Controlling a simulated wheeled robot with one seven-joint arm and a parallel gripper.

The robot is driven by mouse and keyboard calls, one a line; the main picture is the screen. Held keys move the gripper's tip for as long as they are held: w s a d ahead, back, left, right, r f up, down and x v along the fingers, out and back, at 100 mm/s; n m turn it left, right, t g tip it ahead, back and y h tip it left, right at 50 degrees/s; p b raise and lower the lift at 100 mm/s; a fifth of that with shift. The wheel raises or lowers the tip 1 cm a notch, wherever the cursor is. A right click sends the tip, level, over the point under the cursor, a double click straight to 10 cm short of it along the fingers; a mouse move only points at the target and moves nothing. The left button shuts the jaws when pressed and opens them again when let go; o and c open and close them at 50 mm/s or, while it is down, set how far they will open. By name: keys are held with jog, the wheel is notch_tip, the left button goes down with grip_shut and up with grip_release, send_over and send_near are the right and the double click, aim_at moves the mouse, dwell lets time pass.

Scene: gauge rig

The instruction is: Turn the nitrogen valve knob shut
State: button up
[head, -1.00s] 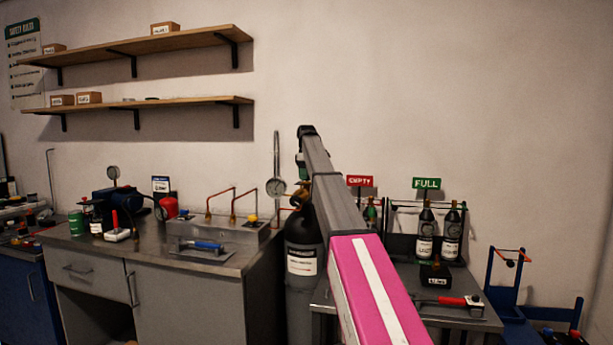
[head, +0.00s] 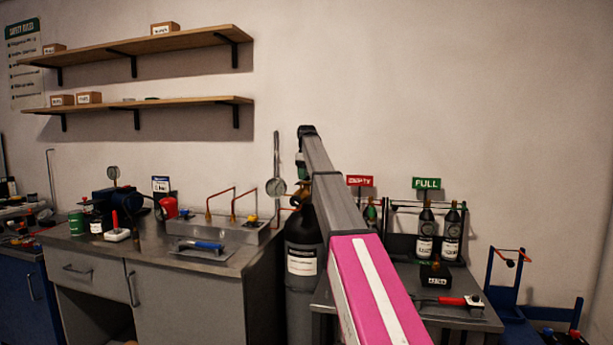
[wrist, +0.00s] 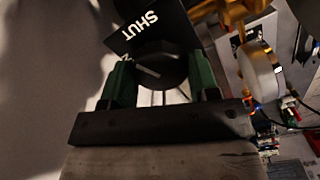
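The nitrogen valve knob (wrist: 162,66) is a dark round knob with a pale pointer line, seen in the wrist view. A black plate marked SHUT (wrist: 150,24) sits just beyond it, tilted in the picture. My gripper (wrist: 161,78) has its green fingers on opposite sides of the knob and looks shut on it; exact contact is hard to see. In the head view, a dark gas cylinder (head: 303,264) with a white label stands beside the bench. My arm hides the knob there, and my gripper (head: 301,168) shows only in part near the cylinder's top.
Brass fittings and a white-faced gauge (wrist: 262,72) are close on the right in the wrist view. A grey bench (head: 190,295) with tools stands left of the cylinder. A small table (head: 465,318) with bottles under EMPTY and FULL signs stands right.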

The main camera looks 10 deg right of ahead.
jog(key=o, duration=0.4)
jog(key=shift+c, duration=0.2)
jog(key=shift+r, duration=0.1)
notch_tip(320, 180, up, 11)
jog(key=shift+f, duration=0.2)
